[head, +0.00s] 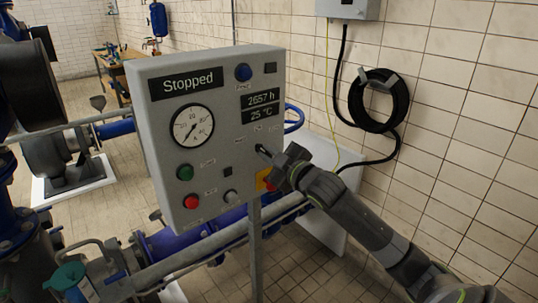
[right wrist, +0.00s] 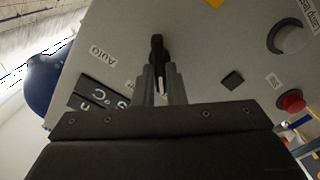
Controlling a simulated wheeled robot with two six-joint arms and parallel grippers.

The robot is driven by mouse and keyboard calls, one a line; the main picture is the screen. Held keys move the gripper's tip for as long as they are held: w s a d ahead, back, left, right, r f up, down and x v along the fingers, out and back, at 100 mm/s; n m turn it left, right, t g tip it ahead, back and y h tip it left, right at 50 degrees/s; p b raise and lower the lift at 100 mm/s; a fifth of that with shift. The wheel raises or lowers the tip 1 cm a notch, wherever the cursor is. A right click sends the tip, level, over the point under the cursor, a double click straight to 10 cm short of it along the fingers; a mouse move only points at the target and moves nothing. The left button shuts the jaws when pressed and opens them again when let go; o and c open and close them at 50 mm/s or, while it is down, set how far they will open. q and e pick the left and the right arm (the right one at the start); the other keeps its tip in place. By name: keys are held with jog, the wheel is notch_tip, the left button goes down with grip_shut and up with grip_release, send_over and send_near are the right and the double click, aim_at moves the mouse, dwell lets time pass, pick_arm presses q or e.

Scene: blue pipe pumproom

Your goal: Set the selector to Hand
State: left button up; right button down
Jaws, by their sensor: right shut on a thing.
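The selector (right wrist: 157,47) is a small black handle on the front of the grey control panel (head: 228,95). My right gripper (right wrist: 160,84) is shut on it, with its two fingers on either side of the handle. In the head view the right gripper (head: 267,155) reaches the panel from the lower right and mostly covers the selector. Small labels stand above the selector, too small to read in the head view. An upside-down AUTO label (right wrist: 102,56) shows in the right wrist view. I cannot tell which label the selector points at. My left gripper is not in view.
The panel carries a gauge (head: 192,125), a display reading Stopped (head: 190,83), a blue button (head: 243,72), a green button (head: 185,172) and a red button (head: 191,201). Blue pipework (head: 190,238) runs behind and below. A tiled wall (head: 450,110) stands to the right.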

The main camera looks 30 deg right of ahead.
jog(key=c, duration=1.5)
grip_release()
jog(key=shift+s+d+p, duration=0.25)
jog(key=shift+s+p, duration=0.3)
jog(key=shift+s, duration=2.35)
jog(key=shift+s+d+p, duration=0.2)
jog(key=shift+s+p, duration=0.3)
jog(key=shift+s, duration=2.4)
jog(key=shift+s+d+p, duration=0.25)
jog(key=shift+s+p, duration=0.3)
jog(key=shift+s, duration=2.35)
